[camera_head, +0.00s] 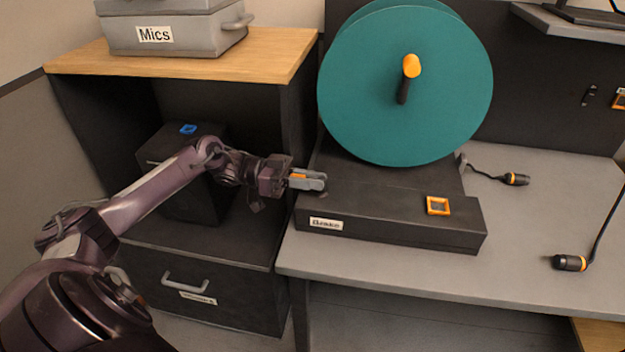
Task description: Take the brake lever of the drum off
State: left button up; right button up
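The teal drum (370,110) stands on a black base (390,215) on the grey desk. An orange knob (411,66) on a dark stem sticks out from the drum's face. A white label reading "Brake" (326,224) is on the front left of the base. My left gripper (318,181) is at the base's left end, above and slightly left of the label. A bit of orange shows by its grey fingers; I cannot tell whether this is the brake lever. The lever is otherwise not clearly visible. My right gripper is not in view.
An orange square frame (438,205) is on the base's top right. A black cabinet (220,290) with a wooden top (80,62) and "Mics" case (180,35) stands left. Cables with black-and-orange connectors (569,263) lie on the desk (390,275). The desk's front is clear.

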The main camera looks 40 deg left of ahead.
pick_arm(q)
jog(key=o, duration=0.3)
jog(key=shift+o, duration=0.2)
